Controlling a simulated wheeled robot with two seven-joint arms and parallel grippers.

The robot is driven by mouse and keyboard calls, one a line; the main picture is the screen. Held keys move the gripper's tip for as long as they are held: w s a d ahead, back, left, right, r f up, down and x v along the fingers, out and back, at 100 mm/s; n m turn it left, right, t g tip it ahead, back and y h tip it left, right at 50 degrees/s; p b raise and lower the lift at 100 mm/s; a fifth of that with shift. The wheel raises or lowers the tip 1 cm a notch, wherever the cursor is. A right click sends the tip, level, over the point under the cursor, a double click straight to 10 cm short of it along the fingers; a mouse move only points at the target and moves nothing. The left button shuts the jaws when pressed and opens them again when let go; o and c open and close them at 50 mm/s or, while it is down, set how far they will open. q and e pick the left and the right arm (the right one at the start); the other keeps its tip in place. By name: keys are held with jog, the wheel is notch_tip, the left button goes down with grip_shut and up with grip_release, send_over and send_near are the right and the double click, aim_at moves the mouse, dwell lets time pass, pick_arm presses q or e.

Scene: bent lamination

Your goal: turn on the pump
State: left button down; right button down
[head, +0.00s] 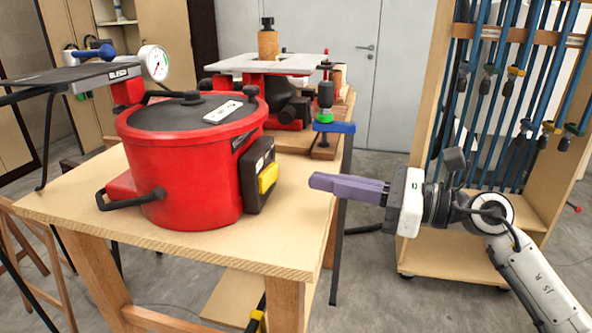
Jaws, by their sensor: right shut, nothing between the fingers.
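The pump is a red, round pot-like body (180,175) with a black lid, standing upright on a wooden table. A black box with a yellow switch (268,178) is on its right side. A gauge (154,62) with a white dial shows behind it at the upper left. My right gripper (314,181) comes in from the right, with its purple fingers shut and empty. Its tips point left, to the right of the yellow switch and apart from it. Whether the switch is on or off I cannot tell. My left gripper is not in view.
The wooden table (75,213) has bare room in front of the pump. A red machine with a grey plate (265,63) stands behind it. A rack of blue clamps (515,100) stands at the right. Floor shows between table and rack.

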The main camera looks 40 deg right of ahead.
aim_at(277, 172)
jog(key=p+x, duration=0.1)
jog(key=x, duration=0.4)
jog(key=shift+w+a, duration=0.1)
jog(key=shift+w, duration=0.2)
jog(key=shift+w+a, duration=0.1)
jog(key=shift+w, duration=0.05)
